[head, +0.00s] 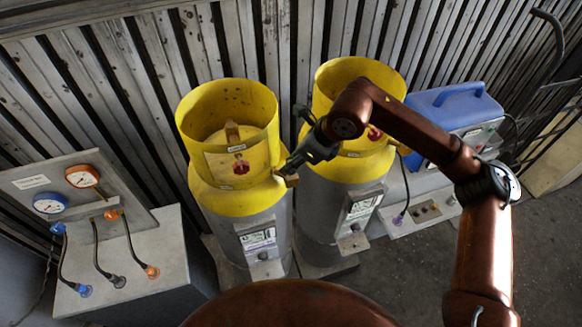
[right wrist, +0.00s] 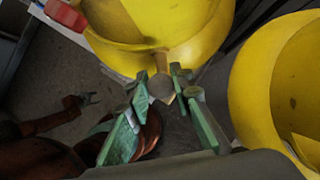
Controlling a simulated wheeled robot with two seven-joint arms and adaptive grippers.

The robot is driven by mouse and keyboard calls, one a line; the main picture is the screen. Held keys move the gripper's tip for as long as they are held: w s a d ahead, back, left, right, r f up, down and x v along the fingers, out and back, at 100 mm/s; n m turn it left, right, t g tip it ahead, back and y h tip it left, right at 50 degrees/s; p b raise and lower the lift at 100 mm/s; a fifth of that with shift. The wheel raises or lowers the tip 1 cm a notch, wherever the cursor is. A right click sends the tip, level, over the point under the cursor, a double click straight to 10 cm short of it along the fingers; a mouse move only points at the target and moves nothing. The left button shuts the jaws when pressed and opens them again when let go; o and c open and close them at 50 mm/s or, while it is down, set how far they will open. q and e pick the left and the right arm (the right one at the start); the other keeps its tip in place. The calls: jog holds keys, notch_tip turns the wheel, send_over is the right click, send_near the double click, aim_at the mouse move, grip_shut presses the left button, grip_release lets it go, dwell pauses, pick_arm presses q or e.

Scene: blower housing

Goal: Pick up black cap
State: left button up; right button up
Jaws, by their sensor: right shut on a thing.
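Two grey cylinders with yellow collars stand side by side, the left one (head: 228,100) and the right one (head: 360,70). My right gripper (head: 288,174) reaches in from the right to the right side of the left collar. In the right wrist view, its greenish fingers (right wrist: 163,90) are shut on a small round dark-grey piece, which I take as the black cap (right wrist: 160,87). A brown fitting on the yellow collar shows right behind the cap; I cannot tell whether they touch.
A grey panel (head: 30,170) with gauges and hoses stands at the left. A corrugated metal wall closes off the back. The floor (head: 410,265) at the lower right is partly clear.

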jog(key=s+d+r+b, duration=0.2)
jog(key=s+r+b, duration=0.2)
jog(key=s+r, duration=0.7)
jog(key=s, duration=0.2)
jog(key=shift+s+d+r, duration=0.2)
jog(key=shift+s, duration=0.2)
